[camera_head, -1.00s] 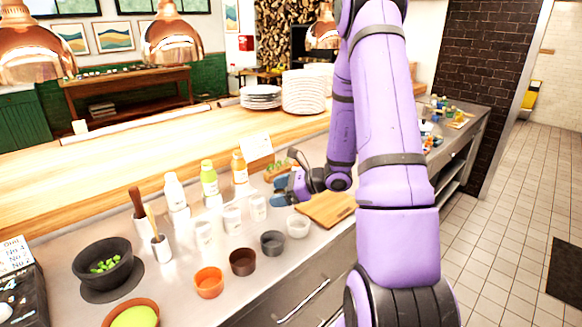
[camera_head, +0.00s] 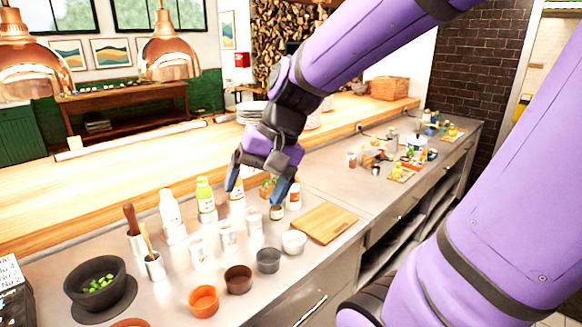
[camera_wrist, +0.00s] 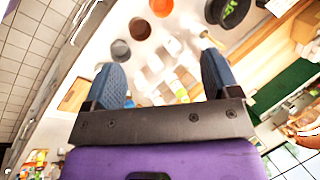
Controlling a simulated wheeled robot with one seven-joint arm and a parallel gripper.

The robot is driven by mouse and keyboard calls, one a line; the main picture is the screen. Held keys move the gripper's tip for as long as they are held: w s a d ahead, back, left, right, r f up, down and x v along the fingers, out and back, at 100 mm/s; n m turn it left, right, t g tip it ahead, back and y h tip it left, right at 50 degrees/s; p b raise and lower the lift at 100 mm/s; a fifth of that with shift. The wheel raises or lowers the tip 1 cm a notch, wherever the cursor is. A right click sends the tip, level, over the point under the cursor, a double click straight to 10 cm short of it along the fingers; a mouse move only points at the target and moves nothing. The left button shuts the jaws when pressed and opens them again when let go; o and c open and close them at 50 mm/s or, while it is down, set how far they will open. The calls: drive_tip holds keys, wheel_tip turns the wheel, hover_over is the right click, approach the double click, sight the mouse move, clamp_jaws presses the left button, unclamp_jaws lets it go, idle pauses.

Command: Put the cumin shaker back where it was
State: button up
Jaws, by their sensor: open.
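Small pale shakers stand in a row on the steel counter in the head view: one at left (camera_head: 198,247), one in the middle (camera_head: 228,237) and one at right (camera_head: 254,224). A small jar (camera_head: 277,212) and a bottle with a red-orange label (camera_head: 294,196) stand just beyond the right one. I cannot read any label, so I cannot tell which is the cumin shaker. My gripper (camera_head: 258,187) is open above this group, fingers pointing down, with nothing seen between them. In the wrist view, blurred pale containers show between its blue fingers (camera_wrist: 163,76).
White (camera_head: 170,212) and green (camera_head: 206,201) bottles stand behind the shakers. Orange (camera_head: 204,301), brown (camera_head: 238,279), grey (camera_head: 268,261) and white (camera_head: 293,242) bowls line the front. A bare wooden board (camera_head: 324,223) lies at right. A dark mortar (camera_head: 95,285) stands at left.

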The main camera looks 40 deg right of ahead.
drive_tip(key=s+d+r+n+t+h, duration=0.1)
drive_tip(key=s+r+n+t+h, duration=0.2)
drive_tip(key=s, duration=0.4)
drive_tip(key=shift+d+r+n+h, duration=0.25)
drive_tip(key=shift+r+n+h, duration=0.35)
drive_tip(key=shift+r+n, duration=0.65)
drive_tip(key=shift+f, duration=0.15)
